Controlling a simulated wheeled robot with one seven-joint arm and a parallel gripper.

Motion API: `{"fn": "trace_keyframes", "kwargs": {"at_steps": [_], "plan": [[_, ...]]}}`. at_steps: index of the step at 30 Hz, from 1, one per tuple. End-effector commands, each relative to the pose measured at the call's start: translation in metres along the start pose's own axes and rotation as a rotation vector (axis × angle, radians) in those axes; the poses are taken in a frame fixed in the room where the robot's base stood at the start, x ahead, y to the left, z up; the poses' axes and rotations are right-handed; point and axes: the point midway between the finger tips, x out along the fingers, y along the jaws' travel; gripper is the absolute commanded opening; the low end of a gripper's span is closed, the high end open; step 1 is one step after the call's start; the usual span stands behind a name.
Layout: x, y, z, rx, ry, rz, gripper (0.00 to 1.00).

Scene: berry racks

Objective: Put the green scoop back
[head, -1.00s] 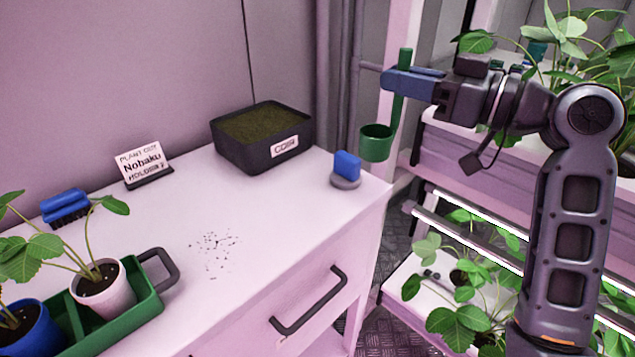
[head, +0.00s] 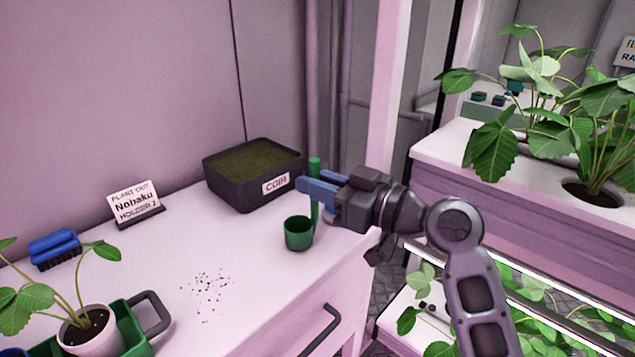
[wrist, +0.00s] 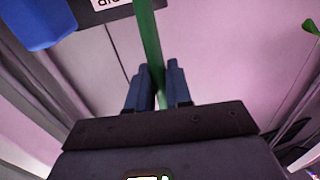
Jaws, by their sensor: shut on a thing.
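The green scoop (head: 298,234) hangs upright from my gripper, cup down and handle up. My gripper (head: 318,188) is shut on its handle, which also shows between the blue fingers in the wrist view (wrist: 150,50). The cup is over the right end of the white bench top (head: 240,270), in front of the coir tub. I cannot tell whether the cup touches the bench.
The black coir tub (head: 235,193) stands behind the scoop. Dark crumbs (head: 207,290) lie on the bench. A sign (head: 135,204), a blue brush (head: 54,246) and a green carrier (head: 137,335) with potted plants are at left. Plant racks (head: 480,165) stand at right.

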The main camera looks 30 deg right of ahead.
Motion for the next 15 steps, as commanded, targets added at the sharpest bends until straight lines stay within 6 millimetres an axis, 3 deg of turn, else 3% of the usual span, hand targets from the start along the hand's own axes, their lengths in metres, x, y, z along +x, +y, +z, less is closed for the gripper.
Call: {"fn": "trace_keyframes", "kwargs": {"at_steps": [12, 13, 15], "plan": [[0.0, -0.0001, 0.005, -0.001, 0.001, 0.0, 0.0], [0.0, -0.0001, 0.0035, -0.001, 0.001, -0.001, 0.22], [0.0, -0.0001, 0.0032, -0.001, 0.001, 0.0, 0.29]]}}
